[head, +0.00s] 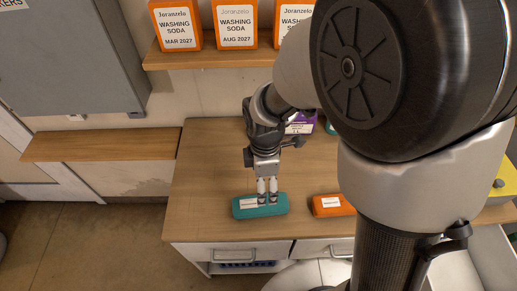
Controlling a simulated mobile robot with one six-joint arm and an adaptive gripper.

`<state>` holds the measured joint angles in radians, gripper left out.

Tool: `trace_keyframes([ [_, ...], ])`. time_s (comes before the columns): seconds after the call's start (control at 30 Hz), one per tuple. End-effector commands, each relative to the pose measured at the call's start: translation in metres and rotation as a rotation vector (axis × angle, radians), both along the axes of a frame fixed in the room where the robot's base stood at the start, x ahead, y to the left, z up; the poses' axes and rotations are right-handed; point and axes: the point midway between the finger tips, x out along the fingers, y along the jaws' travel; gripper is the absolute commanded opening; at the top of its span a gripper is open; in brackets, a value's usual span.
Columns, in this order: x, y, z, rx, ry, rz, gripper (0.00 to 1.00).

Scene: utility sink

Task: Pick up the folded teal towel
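My gripper (267,199) points down at the towel's middle. Its two light fingers stand close together with a narrow gap, and their tips overlap the towel in the picture. I cannot tell whether the tips touch the towel, pinch it or hover just above it.
A purple container (300,125) stands behind, partly hidden by my arm. Orange washing soda boxes (236,24) stand on a shelf (205,60) above. The counter's left part is clear.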

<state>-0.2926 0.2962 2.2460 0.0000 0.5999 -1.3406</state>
Motion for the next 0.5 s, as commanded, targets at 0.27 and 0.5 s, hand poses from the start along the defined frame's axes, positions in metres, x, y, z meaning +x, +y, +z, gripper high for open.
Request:
trace_keyframes([
  [0.27,-0.001,0.0,-0.066,-0.001,0.004,-0.003,0.8],
  [0.5,0.0,0.0,-0.096,0.0,0.001,-0.003,0.8],
])
